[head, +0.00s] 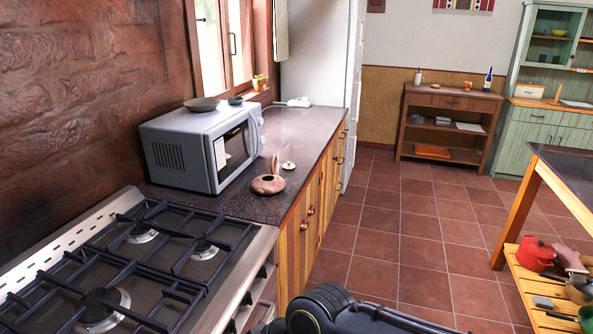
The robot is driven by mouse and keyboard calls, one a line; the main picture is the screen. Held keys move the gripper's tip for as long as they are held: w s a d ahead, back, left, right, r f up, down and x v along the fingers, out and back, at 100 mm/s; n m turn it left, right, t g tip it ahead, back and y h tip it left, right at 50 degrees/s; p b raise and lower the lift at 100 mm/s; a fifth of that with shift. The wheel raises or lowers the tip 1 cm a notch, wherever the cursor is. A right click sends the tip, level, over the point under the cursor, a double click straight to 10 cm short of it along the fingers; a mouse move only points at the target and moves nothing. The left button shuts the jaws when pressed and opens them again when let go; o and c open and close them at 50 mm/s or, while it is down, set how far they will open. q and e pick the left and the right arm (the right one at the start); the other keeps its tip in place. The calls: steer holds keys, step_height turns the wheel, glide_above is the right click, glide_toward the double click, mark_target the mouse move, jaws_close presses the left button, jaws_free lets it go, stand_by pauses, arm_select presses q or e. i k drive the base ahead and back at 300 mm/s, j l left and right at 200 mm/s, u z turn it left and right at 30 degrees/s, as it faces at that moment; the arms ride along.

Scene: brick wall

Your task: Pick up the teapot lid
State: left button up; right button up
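The teapot lid (289,166) is a small pale disc with a knob, lying on the dark countertop just behind and to the right of the teapot. The teapot (268,185) is reddish-brown and round, with a handle sticking up at the back. It stands on the counter near its front edge, with its top seemingly uncovered. The lid and teapot look apart from each other. Neither of my grippers can be made out; only a dark part of my own body shows at the bottom edge.
A grey microwave (203,144) stands on the counter (305,128) left of the teapot, with a pan (202,104) on top. A gas stove (130,262) is in front. The tiled floor (400,240) right of the counter is clear. A dark-topped table (570,175) stands at the right.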

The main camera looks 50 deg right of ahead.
mark_target(288, 166)
steer(key=z, duration=1.75)
steer(key=k, duration=0.4)
steer(key=k+u, duration=0.1)
steer(key=u, duration=0.9)
steer(key=k+j+u, duration=0.1)
steer(key=u, duration=0.4)
steer(key=i+l+u, duration=0.3)
steer(key=l, duration=0.45)
steer(key=l+u, duration=0.25)
steer(key=l, duration=0.45)
steer(key=l+u, duration=0.3)
steer(key=l, duration=0.45)
steer(key=i+l, duration=0.1)
steer(key=l, duration=3.9)
steer(key=i, duration=0.05)
